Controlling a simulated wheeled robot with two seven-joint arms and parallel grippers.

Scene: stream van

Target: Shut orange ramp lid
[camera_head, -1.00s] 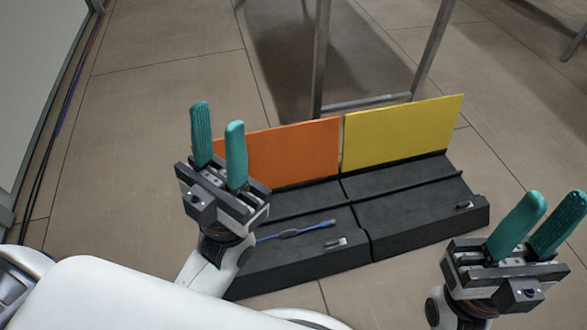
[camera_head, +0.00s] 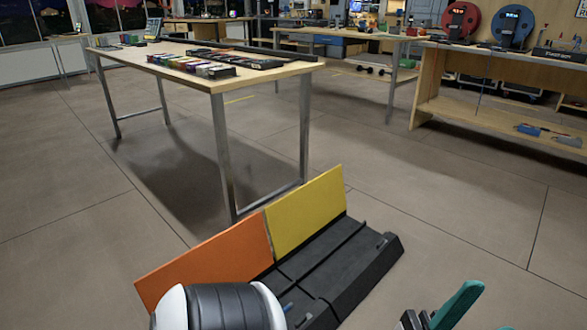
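The orange ramp lid (camera_head: 215,268) stands raised along the far edge of the black ramp (camera_head: 345,270), leaning back. Beside it to the right, the yellow lid (camera_head: 305,212) also stands raised. Part of my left arm hides the near left of the ramp and the lower part of the orange lid. My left gripper is out of view. My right gripper (camera_head: 484,312) is at the bottom right edge, to the right of the ramp and apart from it. Its teal fingers are spread with nothing seen between them; most of it is cut off.
A table (camera_head: 215,82) with metal legs stands close behind the lids; one leg (camera_head: 222,150) comes down just behind them. A wooden shelf bench (camera_head: 480,115) is at the far right. The floor (camera_head: 440,200) right of the ramp is clear.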

